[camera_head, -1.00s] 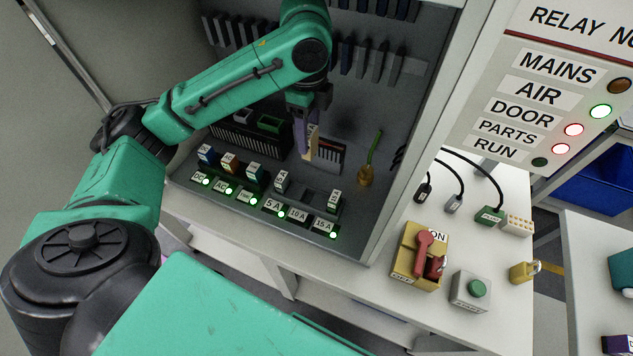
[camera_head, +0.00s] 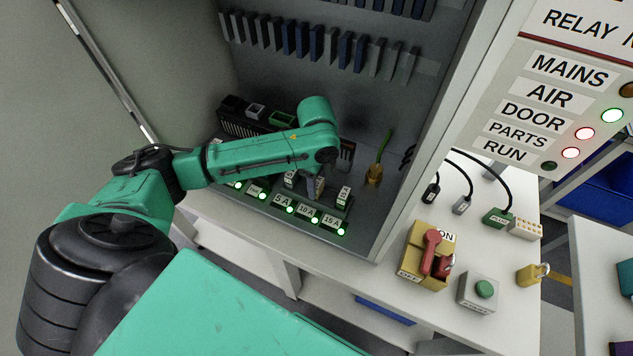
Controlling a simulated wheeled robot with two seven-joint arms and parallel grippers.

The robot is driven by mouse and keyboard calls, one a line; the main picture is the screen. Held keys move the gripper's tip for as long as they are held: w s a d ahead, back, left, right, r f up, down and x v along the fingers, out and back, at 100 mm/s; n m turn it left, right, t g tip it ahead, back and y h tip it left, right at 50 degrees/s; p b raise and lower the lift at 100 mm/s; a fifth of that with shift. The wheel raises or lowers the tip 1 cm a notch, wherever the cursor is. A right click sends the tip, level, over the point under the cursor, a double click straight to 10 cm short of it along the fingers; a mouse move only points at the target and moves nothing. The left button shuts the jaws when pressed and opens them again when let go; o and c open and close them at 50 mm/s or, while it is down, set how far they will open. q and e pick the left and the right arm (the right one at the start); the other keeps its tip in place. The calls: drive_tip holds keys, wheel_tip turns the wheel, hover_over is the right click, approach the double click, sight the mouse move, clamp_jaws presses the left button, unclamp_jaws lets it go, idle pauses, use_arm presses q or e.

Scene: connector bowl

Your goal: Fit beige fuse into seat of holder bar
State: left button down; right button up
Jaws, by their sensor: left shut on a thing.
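My left gripper (camera_head: 315,188) points down over the 10 A place of the holder bar (camera_head: 328,217), in the front part of the cabinet. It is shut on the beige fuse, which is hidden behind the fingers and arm. How deep the fuse sits in the seat cannot be seen. The small lamp by the 10 A label (camera_head: 307,211) glows green. A labelled fuse (camera_head: 343,196) stands upright in the 15 A place to the right, and another (camera_head: 290,181) stands at the 5 A place to the left. My right gripper is not in view.
A green cable with a brass plug (camera_head: 375,174) stands to the right. A switch box (camera_head: 428,258) with a red lever and a green button box (camera_head: 479,291) are on the bench outside the cabinet.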

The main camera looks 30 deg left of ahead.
use_arm(q)
drive_tip(key=shift+c, duration=1.7)
unclamp_jaws()
drive_tip(key=shift+r, duration=0.35)
wheel_tip(320, 180, up, 12)
drive_tip(key=shift+f+b, duration=0.25)
drive_tip(key=shift+b, duration=0.2)
